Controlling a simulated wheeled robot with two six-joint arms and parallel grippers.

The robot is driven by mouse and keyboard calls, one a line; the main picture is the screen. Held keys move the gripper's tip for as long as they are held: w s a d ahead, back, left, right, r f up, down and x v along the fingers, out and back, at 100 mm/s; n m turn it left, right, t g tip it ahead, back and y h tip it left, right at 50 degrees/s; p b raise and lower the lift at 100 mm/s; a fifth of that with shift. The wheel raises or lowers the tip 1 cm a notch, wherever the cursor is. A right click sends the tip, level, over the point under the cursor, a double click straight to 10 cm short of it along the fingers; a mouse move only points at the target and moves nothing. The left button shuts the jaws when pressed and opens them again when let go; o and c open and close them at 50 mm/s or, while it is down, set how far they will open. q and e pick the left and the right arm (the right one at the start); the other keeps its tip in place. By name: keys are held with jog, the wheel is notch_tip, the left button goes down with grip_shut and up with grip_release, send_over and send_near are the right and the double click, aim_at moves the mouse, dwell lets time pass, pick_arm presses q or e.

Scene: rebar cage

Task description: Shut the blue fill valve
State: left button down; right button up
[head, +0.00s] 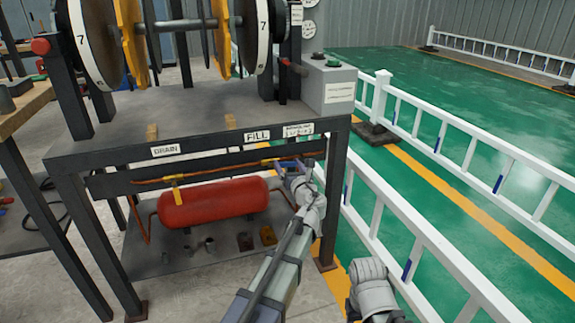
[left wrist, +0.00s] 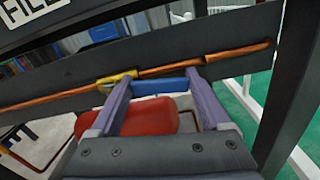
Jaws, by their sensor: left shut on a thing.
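The blue fill valve handle (left wrist: 158,87) sits between the two fingers of my left gripper (left wrist: 150,98) in the left wrist view. The gripper is shut on it. The handle extends right from a yellow valve body (left wrist: 117,78) and lies roughly along the copper pipe (left wrist: 230,57). In the head view my left gripper (head: 292,168) is at the right end of the bench's front rail, below and right of the FILL label (head: 256,136); the blue handle is mostly covered there. My right gripper is not in view.
A yellow drain valve handle (head: 177,190) hangs from the pipe at left, under the DRAIN label (head: 165,150). A red tank (head: 213,203) lies below the rail. A bench leg (head: 335,200) and a white fence (head: 400,225) stand close right of my left arm.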

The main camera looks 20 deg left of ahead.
pick_arm(q)
jog(key=f+m, duration=0.1)
jog(key=m, duration=0.1)
jog(key=f+m+b, duration=0.1)
jog(key=shift+s+a+m, duration=0.2)
jog(key=shift+m, duration=0.2)
jog(key=shift+s+a+f+m+b, duration=0.4)
jog(key=shift+a+m+b, duration=0.15)
jog(key=shift+m, duration=1.25)
jog(key=shift+s+a+f+m+b, duration=0.3)
jog(key=shift+a+f+m+b, duration=0.2)
jog(key=shift+m, duration=1.3)
jog(key=shift+s+a+f+m+b, duration=0.35)
jog(key=shift+a+m+b, duration=0.25)
jog(key=shift+m, duration=1.2)
grip_release()
jog(key=shift+s, duration=0.1)
